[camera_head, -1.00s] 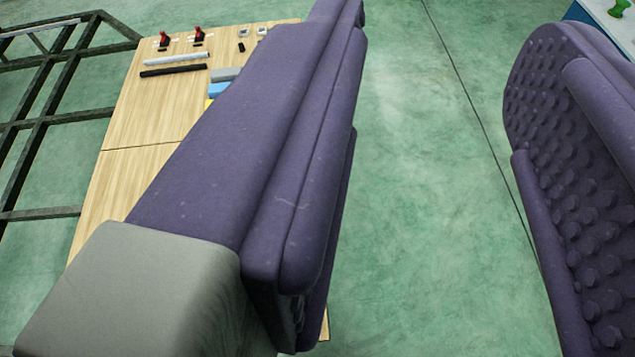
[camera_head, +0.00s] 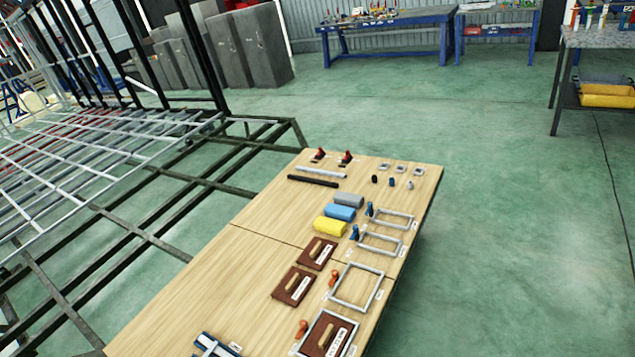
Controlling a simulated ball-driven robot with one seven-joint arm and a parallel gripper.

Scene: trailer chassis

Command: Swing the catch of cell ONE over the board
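A square grey frame (camera_head: 349,349) at the bottom of the view holds a brown board (camera_head: 313,348) with a tan handle and a white label. An orange catch (camera_head: 302,328) sits at its upper left edge, off the board's middle. The label's writing is too small to read, so I cannot confirm which cell is ONE. A second square frame (camera_head: 378,296) is empty, with its own orange catch (camera_head: 334,278) at the upper left. Two loose brown boards (camera_head: 316,262) (camera_head: 284,297) lie left of the frames. My gripper is out of view.
The wooden table top (camera_head: 215,290) also carries two smaller frames with blue catches (camera_head: 369,209) (camera_head: 354,232), a yellow block (camera_head: 330,226), a blue block (camera_head: 340,212), a grey block (camera_head: 348,201) and two rods. A dark metal chassis (camera_head: 185,195) stands left. Green floor (camera_head: 500,220) is clear on the right.

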